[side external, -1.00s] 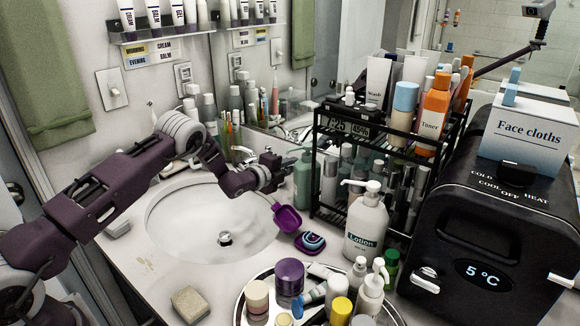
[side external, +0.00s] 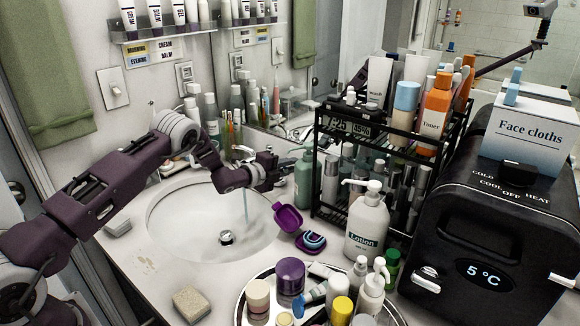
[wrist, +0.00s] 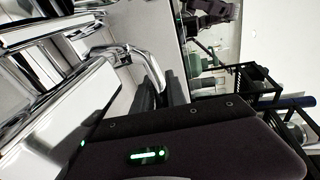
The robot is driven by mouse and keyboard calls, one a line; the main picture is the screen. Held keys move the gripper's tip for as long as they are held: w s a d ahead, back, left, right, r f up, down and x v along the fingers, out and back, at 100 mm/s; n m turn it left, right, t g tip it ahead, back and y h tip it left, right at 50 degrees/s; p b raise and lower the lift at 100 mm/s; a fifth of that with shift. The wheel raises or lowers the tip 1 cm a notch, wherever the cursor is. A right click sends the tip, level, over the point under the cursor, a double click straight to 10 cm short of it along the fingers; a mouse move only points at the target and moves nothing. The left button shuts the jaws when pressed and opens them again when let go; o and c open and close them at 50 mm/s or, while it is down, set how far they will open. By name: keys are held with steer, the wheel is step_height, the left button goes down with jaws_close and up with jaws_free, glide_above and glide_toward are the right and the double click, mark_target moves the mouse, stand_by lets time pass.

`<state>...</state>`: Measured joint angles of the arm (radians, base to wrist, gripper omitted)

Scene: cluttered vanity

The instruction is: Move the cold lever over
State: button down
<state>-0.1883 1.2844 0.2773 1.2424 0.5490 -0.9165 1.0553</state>
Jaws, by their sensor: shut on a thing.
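The cold lever is a curved chrome handle (wrist: 148,66) on the tap in the wrist view, with its tip between my two dark fingers. My gripper (wrist: 163,92) is shut on it. In the side view my gripper (side external: 274,168) is over the back right rim of the white sink basin (side external: 170,216) and hides the lever and most of the tap. A thin bluish stream of water (side external: 246,206) falls below my wrist into the basin, behind the round drain plug (side external: 226,237).
An open purple case (side external: 288,217) lies by the basin's right rim. A green pump bottle (side external: 303,180) and a black wire rack (side external: 326,150) stand close to the right of my gripper. A lotion bottle (side external: 365,230), a crowded round tray (side external: 240,312) and a black cooler (side external: 440,215) are further right and front.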

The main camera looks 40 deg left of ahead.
steer(key=c, duration=1.3)
jaws_free()
steer(key=shift+c, duration=0.2)
steer(key=v, duration=0.7)
